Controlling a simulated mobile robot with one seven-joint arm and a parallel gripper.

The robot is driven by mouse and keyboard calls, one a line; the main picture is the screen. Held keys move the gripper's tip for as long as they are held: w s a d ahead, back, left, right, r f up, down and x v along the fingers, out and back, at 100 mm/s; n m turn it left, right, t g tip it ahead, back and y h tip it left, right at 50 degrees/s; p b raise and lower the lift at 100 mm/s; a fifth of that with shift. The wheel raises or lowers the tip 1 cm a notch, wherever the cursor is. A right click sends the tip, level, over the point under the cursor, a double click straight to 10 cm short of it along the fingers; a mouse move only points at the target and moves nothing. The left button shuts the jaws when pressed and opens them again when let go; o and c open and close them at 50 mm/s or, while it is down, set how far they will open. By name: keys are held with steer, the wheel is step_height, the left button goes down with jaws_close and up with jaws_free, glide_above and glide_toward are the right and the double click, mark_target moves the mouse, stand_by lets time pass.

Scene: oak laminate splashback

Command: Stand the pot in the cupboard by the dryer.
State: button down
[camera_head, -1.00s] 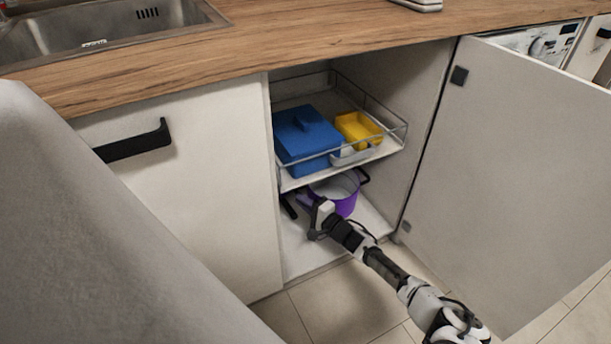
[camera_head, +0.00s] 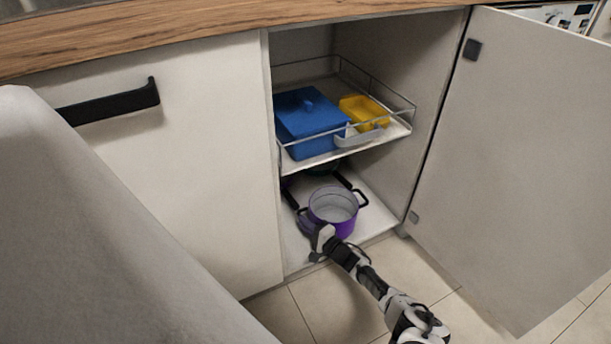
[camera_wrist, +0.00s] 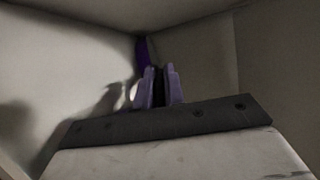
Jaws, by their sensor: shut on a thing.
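The purple pot (camera_head: 345,229) with a pale inside and dark side handles is upright at the front of the open cupboard's white floor (camera_head: 376,218), below the wire-edged shelf. My gripper (camera_head: 322,236) reaches in low from the front and is at the pot's near left side. It is shut on the pot; which part it holds is hard to see. In the wrist view the fingers (camera_wrist: 160,88) are close together, with a strip of purple pot (camera_wrist: 142,52) just beyond them. The dryer (camera_head: 562,14) shows only partly, behind the open door at the top right.
The pull-out shelf (camera_head: 300,166) above holds a blue lidded box (camera_head: 308,120) and a yellow container (camera_head: 362,110). Dark bars (camera_head: 289,193) and a dark green object (camera_head: 322,169) are behind the pot. The open door (camera_head: 515,170) bounds the right side.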

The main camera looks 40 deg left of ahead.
stand_by(0.3)
steer(key=c, duration=1.9)
jaws_free()
steer(key=shift+f, duration=0.15)
steer(key=o, duration=0.4)
steer(key=shift+r, duration=0.2)
steer(key=d+p, duration=0.1)
steer(key=d, duration=0.3)
steer(key=d+p, duration=0.1)
steer(key=d, duration=0.3)
steer(key=s+d+p, duration=0.1)
steer(key=d+p, duration=0.1)
steer(key=d, duration=0.2)
steer(key=shift+f, duration=0.2)
